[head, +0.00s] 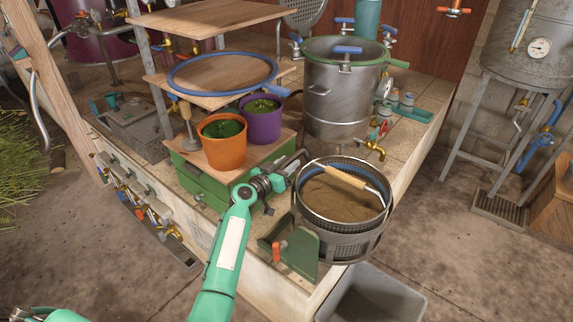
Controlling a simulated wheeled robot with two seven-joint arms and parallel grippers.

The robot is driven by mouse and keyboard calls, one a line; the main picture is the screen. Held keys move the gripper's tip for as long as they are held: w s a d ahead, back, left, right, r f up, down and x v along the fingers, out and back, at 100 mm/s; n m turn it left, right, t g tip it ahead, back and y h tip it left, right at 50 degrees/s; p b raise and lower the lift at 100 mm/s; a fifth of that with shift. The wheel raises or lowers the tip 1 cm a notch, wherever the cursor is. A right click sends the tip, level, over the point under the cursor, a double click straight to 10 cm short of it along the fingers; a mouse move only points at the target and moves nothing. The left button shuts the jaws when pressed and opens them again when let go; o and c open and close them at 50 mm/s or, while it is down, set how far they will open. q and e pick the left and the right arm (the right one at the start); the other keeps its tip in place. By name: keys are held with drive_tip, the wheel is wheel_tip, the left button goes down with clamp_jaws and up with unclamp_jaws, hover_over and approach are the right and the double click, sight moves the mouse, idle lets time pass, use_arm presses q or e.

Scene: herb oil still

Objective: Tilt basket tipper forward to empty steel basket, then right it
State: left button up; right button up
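The steel basket (341,222) is a round perforated container, nearly level, with brown material inside and a wire handle with a wooden grip across its top. It sits in the basket tipper, a dark ring-like cradle by a green bracket (297,252) with an orange-red knob, at the counter's front corner. My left gripper (297,163) is at the basket's back left side, close to its rim. Its dark fingers are small and partly hidden, so I cannot tell whether they are open or touch anything. My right gripper is not in view.
A grey bin (372,297) stands on the floor below the basket. An orange pot (223,150) and a purple pot (262,126) stand behind my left forearm. A steel pot (338,100) with taps stands behind the basket.

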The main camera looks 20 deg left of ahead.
use_arm(q)
clamp_jaws()
